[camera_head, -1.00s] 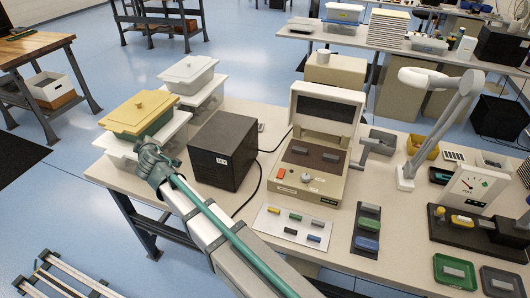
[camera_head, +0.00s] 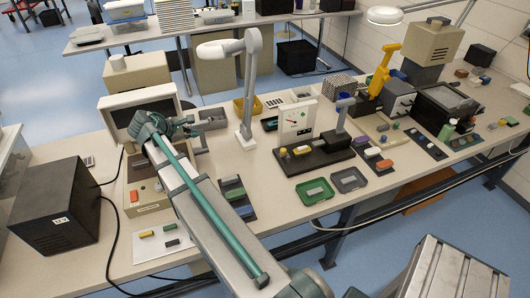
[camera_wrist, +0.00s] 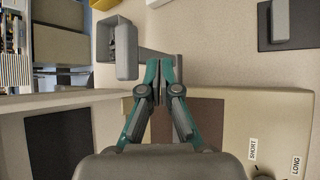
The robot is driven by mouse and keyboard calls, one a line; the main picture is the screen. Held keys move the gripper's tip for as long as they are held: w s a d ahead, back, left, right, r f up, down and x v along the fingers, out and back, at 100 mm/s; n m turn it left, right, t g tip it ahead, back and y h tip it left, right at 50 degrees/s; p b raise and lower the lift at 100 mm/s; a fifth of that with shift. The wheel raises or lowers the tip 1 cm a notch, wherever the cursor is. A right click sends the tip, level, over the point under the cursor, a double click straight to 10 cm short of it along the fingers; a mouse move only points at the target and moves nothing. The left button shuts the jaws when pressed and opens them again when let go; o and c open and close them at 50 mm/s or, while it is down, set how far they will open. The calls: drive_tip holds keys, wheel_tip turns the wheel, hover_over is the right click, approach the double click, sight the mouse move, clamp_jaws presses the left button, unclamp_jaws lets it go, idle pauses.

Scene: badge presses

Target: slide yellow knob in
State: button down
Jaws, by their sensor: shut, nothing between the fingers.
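In the head view a yellow knob (camera_head: 301,150) sits on the black base (camera_head: 315,160) of the white dial gauge, right of the lamp. A second yellow piece (camera_head: 147,234) lies on the white plate at lower left. I cannot tell from the picture which is the task's knob. My gripper (camera_head: 200,137) is over the right side of the beige press with the dark screen, well left of the gauge. In the wrist view my gripper (camera_wrist: 160,64) is shut and empty, beside the press's grey crank (camera_wrist: 125,50). Neither yellow piece shows clearly in the wrist view.
The white lamp (camera_head: 244,90) stands between my gripper and the gauge. A green tray (camera_head: 315,191) and a grey tray (camera_head: 348,180) lie in front of the gauge. A black box (camera_head: 55,208) is at left. A yellow-levered press (camera_head: 385,72) stands farther right.

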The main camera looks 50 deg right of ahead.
drive_tip(key=s+d+f+g+y+b, duration=0.1)
drive_tip(key=s+d+f+g+y, duration=0.15)
drive_tip(key=s+d+g, duration=0.75)
drive_tip(key=t+p, duration=0.2)
drive_tip(key=t, duration=0.2)
approach(281, 154)
wheel_tip(281, 154, down, 3)
drive_tip(key=shift+r+y, duration=0.1)
drive_tip(key=shift+y, duration=0.25)
drive_tip(key=shift+s+d+p, duration=0.35)
drive_tip(key=shift+s+d, duration=0.4)
drive_tip(key=shift+d, duration=0.15)
drive_tip(key=shift+s+d+f, duration=0.25)
drive_tip(key=shift+s+d, duration=0.25)
drive_tip(key=shift+d, duration=0.15)
